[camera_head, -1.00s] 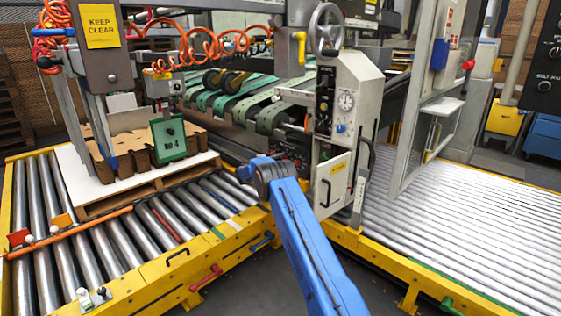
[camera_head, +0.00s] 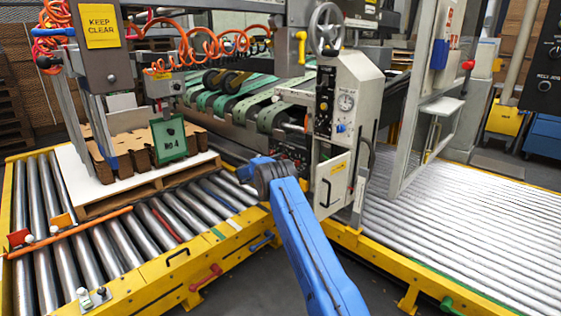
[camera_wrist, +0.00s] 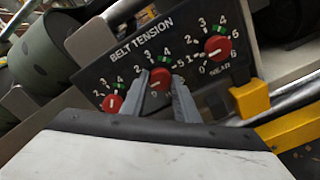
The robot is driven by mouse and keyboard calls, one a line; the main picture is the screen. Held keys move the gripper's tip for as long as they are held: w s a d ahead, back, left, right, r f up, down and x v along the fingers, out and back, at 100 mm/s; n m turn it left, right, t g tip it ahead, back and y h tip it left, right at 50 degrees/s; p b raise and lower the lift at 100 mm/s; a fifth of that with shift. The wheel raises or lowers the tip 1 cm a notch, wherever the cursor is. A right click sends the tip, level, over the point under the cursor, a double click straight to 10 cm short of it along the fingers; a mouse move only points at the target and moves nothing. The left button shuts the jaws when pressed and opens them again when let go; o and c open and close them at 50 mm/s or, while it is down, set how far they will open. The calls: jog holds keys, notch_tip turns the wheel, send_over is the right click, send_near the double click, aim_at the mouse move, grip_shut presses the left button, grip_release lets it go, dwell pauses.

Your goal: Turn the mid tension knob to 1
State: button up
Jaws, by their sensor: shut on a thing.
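A dark panel marked BELT TENSION (camera_wrist: 140,38) fills the upper part of the wrist view, tilted in the picture. It carries three red knobs with numbered dials. My gripper (camera_wrist: 160,77) is shut on the middle red knob (camera_wrist: 160,75), one finger on each side. The fingers hide part of its dial, and I cannot read where its pointer stands. The left red knob (camera_wrist: 112,104) and the right red knob (camera_wrist: 217,47), marked NEAR, are free. In the head view the panel (camera_head: 290,157) sits low on the machine; my blue arm reaches toward it and my fingers are hidden.
A yellow block (camera_wrist: 250,98) stands close to the panel's lower right. In the head view, a yellow-framed roller conveyor (camera_head: 130,290) with a loaded pallet lies left, and another roller bed (camera_head: 460,225) lies right. A grey control column (camera_head: 345,100) with a handwheel rises behind my arm.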

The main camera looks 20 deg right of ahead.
jog(key=shift+a+f, duration=0.1)
jog(key=shift+a, duration=0.05)
dwell(0.3)
jog(key=o, duration=1)
jog(key=shift+o, duration=0.2)
jog(key=v, duration=1.7)
jog(key=shift+a, duration=0.15)
